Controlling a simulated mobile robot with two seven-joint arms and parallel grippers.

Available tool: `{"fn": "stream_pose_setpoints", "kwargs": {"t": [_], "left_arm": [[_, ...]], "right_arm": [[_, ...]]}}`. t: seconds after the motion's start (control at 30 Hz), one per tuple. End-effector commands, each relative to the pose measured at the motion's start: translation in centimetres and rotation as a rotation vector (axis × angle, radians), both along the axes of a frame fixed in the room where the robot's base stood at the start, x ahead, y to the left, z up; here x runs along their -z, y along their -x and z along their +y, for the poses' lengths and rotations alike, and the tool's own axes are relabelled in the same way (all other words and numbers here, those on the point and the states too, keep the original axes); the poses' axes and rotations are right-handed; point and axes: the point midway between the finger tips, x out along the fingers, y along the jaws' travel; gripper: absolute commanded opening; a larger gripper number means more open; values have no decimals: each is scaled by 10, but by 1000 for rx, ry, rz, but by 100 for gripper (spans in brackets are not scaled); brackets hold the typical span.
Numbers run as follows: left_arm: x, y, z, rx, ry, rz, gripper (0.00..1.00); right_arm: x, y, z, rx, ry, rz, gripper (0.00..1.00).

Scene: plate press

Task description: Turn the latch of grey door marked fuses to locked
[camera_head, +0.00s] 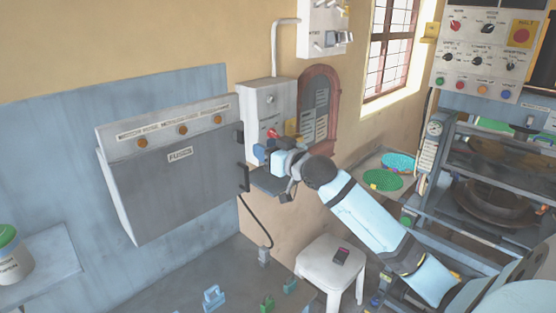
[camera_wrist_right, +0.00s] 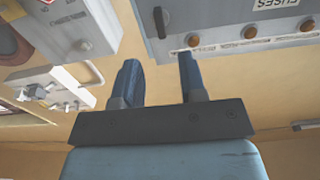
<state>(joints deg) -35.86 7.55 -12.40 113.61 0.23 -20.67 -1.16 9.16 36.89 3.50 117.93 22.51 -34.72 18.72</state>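The grey door (camera_head: 170,190) marked FUSES closes the front of a wall cabinet and looks shut in the head view. A dark handle-like piece (camera_head: 244,178) stands at its right edge, and a smaller dark piece (camera_head: 239,134) sits above it. I cannot tell which is the latch or how it is turned. My right gripper (camera_head: 264,149) is just right of the cabinet's edge. In the right wrist view its two blue fingers (camera_wrist_right: 160,70) are apart with nothing between them. A dark piece (camera_wrist_right: 160,21) at the cabinet edge lies beyond the fingertips, apart from them. My left gripper is out of view.
Several orange knobs (camera_head: 183,130) line the cabinet top. A grey box (camera_head: 268,97) hangs right of the cabinet, close behind my gripper. A white stool (camera_head: 330,264) with a small dark object stands below. A bench (camera_head: 190,280) holding small coloured pieces lies under the cabinet.

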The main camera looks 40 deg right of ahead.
Motion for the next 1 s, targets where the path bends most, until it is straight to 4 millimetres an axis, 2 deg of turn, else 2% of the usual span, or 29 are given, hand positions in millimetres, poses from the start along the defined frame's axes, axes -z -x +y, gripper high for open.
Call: {"fn": "stream_pose_setpoints", "kwargs": {"t": [0.1, 0.3, 1.0], "left_arm": [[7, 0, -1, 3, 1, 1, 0], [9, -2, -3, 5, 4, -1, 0], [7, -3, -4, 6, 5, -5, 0]], "right_arm": [[3, 23, -2, 0, 3, 1, 38], [1, 41, -3, 0, 1, 0, 38], [0, 44, -3, 0, 1, 0, 38]]}}
